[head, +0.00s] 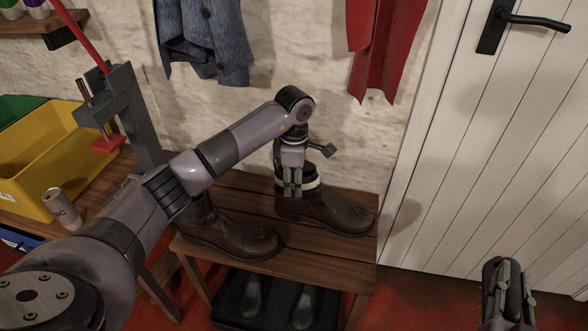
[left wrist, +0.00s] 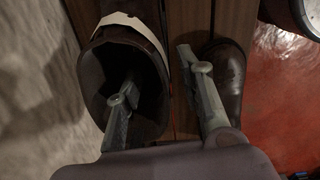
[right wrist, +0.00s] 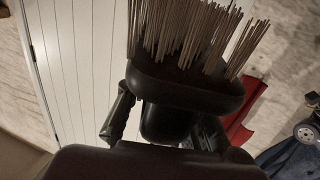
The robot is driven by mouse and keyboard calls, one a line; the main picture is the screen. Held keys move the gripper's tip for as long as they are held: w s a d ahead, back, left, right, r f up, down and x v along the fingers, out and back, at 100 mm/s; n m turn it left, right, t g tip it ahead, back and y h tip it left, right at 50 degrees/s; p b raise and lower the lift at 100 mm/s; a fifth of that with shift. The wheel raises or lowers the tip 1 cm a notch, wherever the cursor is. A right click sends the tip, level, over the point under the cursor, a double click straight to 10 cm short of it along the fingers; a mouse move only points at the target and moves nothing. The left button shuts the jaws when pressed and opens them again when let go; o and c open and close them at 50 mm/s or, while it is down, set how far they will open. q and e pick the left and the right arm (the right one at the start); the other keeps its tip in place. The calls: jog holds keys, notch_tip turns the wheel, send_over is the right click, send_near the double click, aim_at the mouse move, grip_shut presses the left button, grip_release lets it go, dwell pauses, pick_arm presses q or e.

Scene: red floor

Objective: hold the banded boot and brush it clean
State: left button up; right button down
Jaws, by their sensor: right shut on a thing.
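The banded boot (head: 335,213) is dark brown with a pale band near its top and stands upright at the back right of the wooden bench (head: 272,265). My left gripper (head: 292,188) is open at its shaft, fingers pointing down. In the left wrist view the banded boot (left wrist: 95,85) shows its opening; one finger of the left gripper (left wrist: 160,85) is over or inside it, the other outside the shaft. Contact is unclear. My right gripper (head: 508,298), at the lower right, is shut on the brush, whose bristles (right wrist: 195,30) point away from the wrist.
A plain brown boot (head: 235,240) stands at the bench's left, partly behind my left arm. A dark tray (head: 232,300) with footwear lies underneath. Left are a yellow bin (head: 55,165), a can (head: 62,208) and a grey stand (head: 135,120). A white door (head: 490,140) is right.

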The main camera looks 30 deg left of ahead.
pick_arm(q)
jog(key=shift+f+b, duration=0.3)
jog(key=shift+f, duration=1.65)
grip_shut()
dwell(0.4)
